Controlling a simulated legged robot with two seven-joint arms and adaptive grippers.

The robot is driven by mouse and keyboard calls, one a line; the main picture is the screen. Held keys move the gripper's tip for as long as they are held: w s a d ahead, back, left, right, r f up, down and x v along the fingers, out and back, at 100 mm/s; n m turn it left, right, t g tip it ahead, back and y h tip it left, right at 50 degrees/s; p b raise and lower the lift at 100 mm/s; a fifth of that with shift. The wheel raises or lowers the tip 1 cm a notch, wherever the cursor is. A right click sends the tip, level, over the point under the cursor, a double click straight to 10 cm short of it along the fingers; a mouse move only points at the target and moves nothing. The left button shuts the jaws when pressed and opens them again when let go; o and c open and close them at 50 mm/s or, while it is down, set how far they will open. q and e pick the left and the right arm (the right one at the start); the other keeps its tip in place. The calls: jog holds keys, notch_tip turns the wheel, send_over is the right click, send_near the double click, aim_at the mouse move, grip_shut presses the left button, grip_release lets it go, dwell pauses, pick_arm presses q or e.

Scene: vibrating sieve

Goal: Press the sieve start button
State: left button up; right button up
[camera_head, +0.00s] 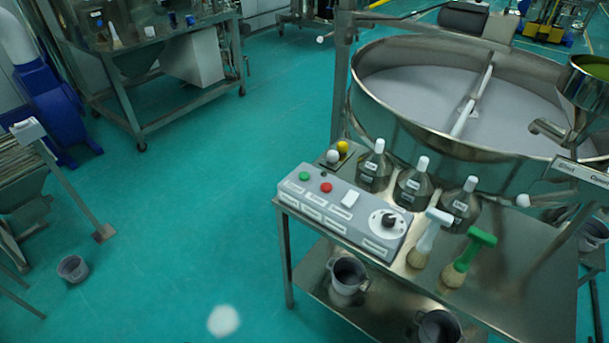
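The control box (340,213) is a grey panel on the near left part of the steel table. A green button (304,176) sits at its left end, with a red button (326,187) just right of it. The labels are too small to read. The large round sieve (425,122) stands behind the table, with pale material inside and a bar across it. Neither of my grippers is in view, and nothing covers the buttons.
Several labelled bottles (413,187) stand behind the box. A white-handled brush (427,238) and a green-handled brush (468,257) lie right of it on the table (515,265). Buckets (347,277) sit on the lower shelf. The floor (190,220) left of the table is largely clear.

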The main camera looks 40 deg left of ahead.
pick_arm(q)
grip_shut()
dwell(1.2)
